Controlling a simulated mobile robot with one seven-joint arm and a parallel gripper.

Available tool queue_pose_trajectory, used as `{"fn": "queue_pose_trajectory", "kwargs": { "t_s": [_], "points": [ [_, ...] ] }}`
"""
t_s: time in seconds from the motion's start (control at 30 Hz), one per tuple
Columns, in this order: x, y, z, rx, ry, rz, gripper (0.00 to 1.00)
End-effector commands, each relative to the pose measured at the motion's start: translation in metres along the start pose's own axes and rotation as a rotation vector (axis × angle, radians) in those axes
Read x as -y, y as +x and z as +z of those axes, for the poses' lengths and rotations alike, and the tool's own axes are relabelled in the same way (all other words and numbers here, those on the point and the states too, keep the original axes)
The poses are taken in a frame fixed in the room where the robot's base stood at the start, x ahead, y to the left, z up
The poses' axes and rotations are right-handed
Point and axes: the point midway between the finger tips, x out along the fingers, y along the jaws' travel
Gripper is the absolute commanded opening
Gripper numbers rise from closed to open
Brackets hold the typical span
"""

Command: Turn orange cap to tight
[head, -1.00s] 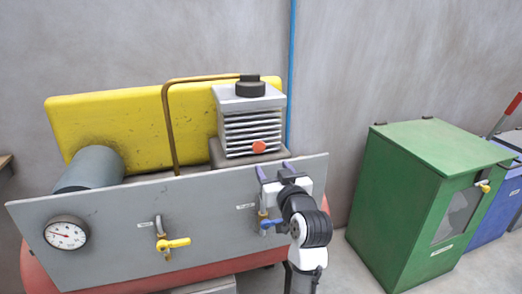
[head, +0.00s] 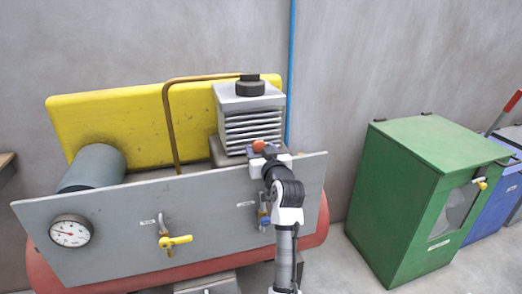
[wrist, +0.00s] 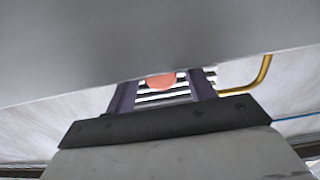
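The orange cap (head: 259,146) is a small round knob low on the front of the grey finned compressor block (head: 252,112). My gripper (head: 264,153) is at the panel's top edge, right in front of the cap, and partly hides it in the head view. In the wrist view the orange cap (wrist: 161,80) shows between the two purple fingers of my gripper (wrist: 163,84). I cannot tell whether the fingertips reach as far as the cap. The cap's upper part is cut off by a grey surface there.
The grey panel (head: 110,225) carries a dial gauge (head: 70,231), a yellow-handled valve (head: 175,241) and a blue-handled valve (head: 264,222). A brown pipe (head: 170,120) bends up left of the block. A green cabinet (head: 395,205) stands to the right.

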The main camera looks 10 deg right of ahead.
Motion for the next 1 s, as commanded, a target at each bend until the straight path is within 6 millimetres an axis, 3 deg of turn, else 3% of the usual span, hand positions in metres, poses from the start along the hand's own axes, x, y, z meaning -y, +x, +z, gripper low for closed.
{"fn": "queue_pose_trajectory", "kwargs": {
  "t_s": [0.03,0.3,0.47,0.8,1.0],
  "points": [
    [0.0,-0.0001,0.0,0.0,0.0,0.0,0.47],
    [-0.0001,-0.0003,-0.0001,0.0,0.0,0.0,0.13],
    [0.0007,-0.0001,-0.0024,0.0,0.065,-0.001,0.13],
    [0.0014,-0.0001,-0.002,0.001,0.397,-0.002,0.13],
    [0.0006,-0.0004,-0.0004,0.0,0.418,0.0,0.13]
  ]
}}
